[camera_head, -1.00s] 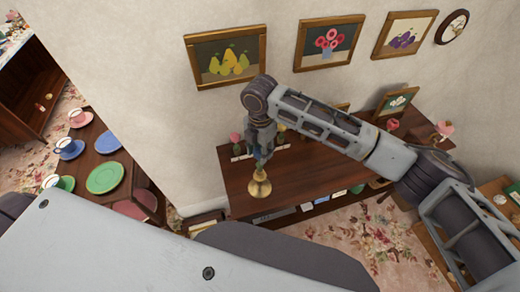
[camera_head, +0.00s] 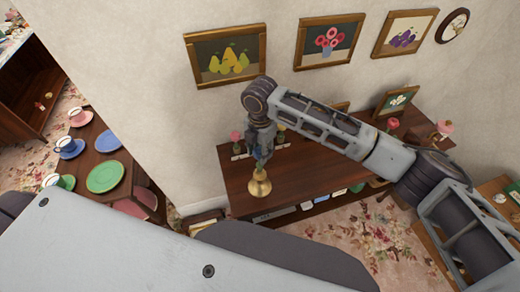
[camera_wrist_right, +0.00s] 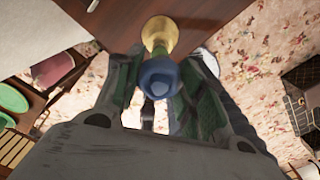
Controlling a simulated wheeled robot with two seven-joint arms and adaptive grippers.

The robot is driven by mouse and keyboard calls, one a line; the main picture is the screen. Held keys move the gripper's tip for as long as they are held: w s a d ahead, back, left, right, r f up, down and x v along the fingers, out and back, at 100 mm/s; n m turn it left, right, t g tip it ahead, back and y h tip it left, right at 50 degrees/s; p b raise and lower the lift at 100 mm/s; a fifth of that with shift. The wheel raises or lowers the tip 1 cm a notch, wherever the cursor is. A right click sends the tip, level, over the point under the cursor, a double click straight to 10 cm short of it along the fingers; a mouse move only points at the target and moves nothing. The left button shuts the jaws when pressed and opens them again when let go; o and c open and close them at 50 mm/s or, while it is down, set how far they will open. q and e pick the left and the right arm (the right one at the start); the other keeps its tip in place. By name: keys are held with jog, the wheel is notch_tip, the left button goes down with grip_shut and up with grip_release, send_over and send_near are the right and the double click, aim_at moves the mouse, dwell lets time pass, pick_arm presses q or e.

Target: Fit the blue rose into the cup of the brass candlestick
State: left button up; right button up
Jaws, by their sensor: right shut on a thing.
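My right gripper (camera_head: 260,155) is above the front left part of the brown wooden sideboard, pointing down. It is shut on the blue rose (camera_wrist_right: 159,76), whose bloom shows between the fingers in the right wrist view. The brass candlestick (camera_head: 259,187) stands upright on the sideboard top, directly below the gripper. It also shows in the right wrist view (camera_wrist_right: 158,30), just beyond the rose. The rose overlaps the candlestick's near end there, so I cannot tell whether the stem is inside the cup. My left gripper is out of view.
Small potted flowers (camera_head: 236,138) stand along the back of the sideboard (camera_head: 310,175), near the wall. A framed picture (camera_head: 397,101) leans at its right. Framed pictures hang above. A table with plates (camera_head: 106,177) and cups is at the left. The sideboard's middle is clear.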

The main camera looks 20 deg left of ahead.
jog(key=shift+f, duration=1.4)
dwell(0.4)
jog(key=o, duration=0.9)
jog(key=shift+o, duration=0.2)
jog(key=shift+r, duration=0.15)
jog(key=shift+r, duration=5.85)
jog(key=shift+f, duration=0.1)
